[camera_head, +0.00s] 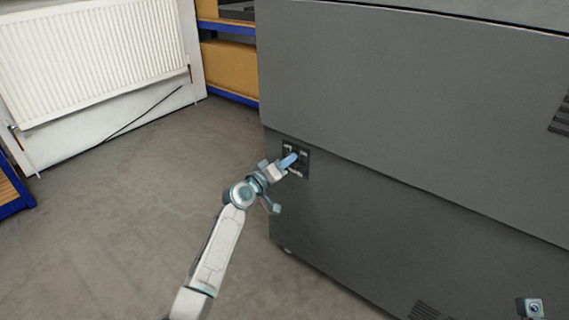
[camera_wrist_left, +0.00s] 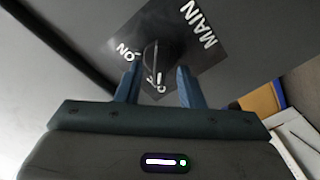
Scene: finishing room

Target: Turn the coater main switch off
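The coater (camera_head: 420,110) is a large dark grey cabinet at the right in the head view. Its black main switch plate (camera_head: 304,165) sits low near the cabinet's left edge. In the left wrist view the plate (camera_wrist_left: 163,20) reads MAIN, with ON at the left and a partly hidden label at the bottom. The dark switch knob (camera_wrist_left: 152,55) is in the plate's middle; its exact setting is hard to tell. My left gripper (camera_head: 290,161) is at the plate. In the wrist view its blue fingers (camera_wrist_left: 159,88) are apart, on either side of the knob's line. Contact cannot be told.
A white radiator (camera_head: 95,55) stands at the back left. A blue-edged shelf with boxes (camera_head: 228,65) is behind the coater's left end. Grey floor (camera_head: 130,220) left of the coater is clear. Part of my right arm shows at the bottom right, without its gripper.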

